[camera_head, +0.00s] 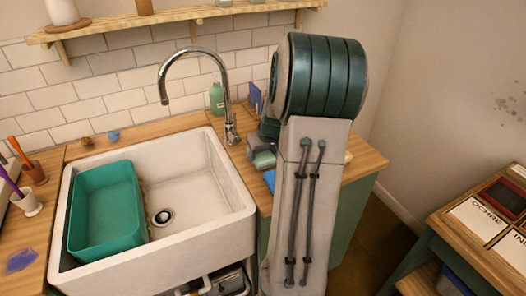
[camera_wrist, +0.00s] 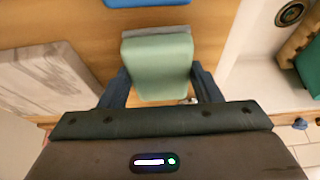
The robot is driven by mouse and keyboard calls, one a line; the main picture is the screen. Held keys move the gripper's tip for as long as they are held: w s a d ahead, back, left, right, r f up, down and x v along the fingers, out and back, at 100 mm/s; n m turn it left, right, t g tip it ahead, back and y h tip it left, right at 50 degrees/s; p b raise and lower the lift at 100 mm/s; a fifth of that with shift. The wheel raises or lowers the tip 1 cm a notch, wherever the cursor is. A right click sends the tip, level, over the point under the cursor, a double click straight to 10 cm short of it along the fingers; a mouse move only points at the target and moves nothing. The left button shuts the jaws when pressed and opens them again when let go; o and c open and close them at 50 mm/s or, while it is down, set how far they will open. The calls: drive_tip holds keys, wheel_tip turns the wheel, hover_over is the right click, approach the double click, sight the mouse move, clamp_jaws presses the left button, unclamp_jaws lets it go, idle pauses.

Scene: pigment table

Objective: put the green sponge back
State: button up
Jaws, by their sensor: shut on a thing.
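The green sponge (camera_wrist: 157,68) sits between the two dark fingers of my gripper (camera_wrist: 160,88) in the wrist view, with a grey strip along its far edge. My gripper is shut on it. Wood counter shows around the sponge; I cannot tell whether the sponge touches it. In the head view the pale green sponge (camera_head: 264,160) shows partly, right of the sink and beside my arm, which hides much of that counter. A flat blue thing (camera_wrist: 147,3) lies just beyond the sponge; its blue edge also shows in the head view (camera_head: 269,179).
The white sink (camera_head: 205,200) holds a teal tub (camera_head: 105,212) on its left. A tap (camera_head: 231,130) and green bottle (camera_head: 217,97) stand behind. An upright blue thing (camera_head: 255,98) stands near my arm. A pale streaked slab (camera_wrist: 45,82) lies left of my gripper.

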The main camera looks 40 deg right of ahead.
drive_tip(key=shift+f+b, duration=0.55)
drive_tip(key=shift+f, duration=0.1)
drive_tip(key=o, duration=1.1)
drive_tip(key=shift+r, duration=0.15)
drive_tip(key=v, duration=1.3)
drive_tip(key=shift+s+r+b, duration=0.15)
drive_tip(key=shift+r+b, duration=0.1)
drive_tip(key=shift+b, duration=0.05)
drive_tip(key=shift+a, duration=0.1)
drive_tip(key=s+a+n, duration=0.1)
drive_tip(key=s+a, duration=0.1)
drive_tip(key=a, duration=1.2)
drive_tip(key=s+a+f+n+g+y, duration=0.1)
drive_tip(key=s+a+f, duration=0.2)
drive_tip(key=s+a, duration=0.7)
drive_tip(key=a, duration=0.3)
drive_tip(key=shift+s+a+f+n, duration=0.15)
drive_tip(key=shift+a+f+n, duration=0.15)
drive_tip(key=shift+a+f, duration=0.1)
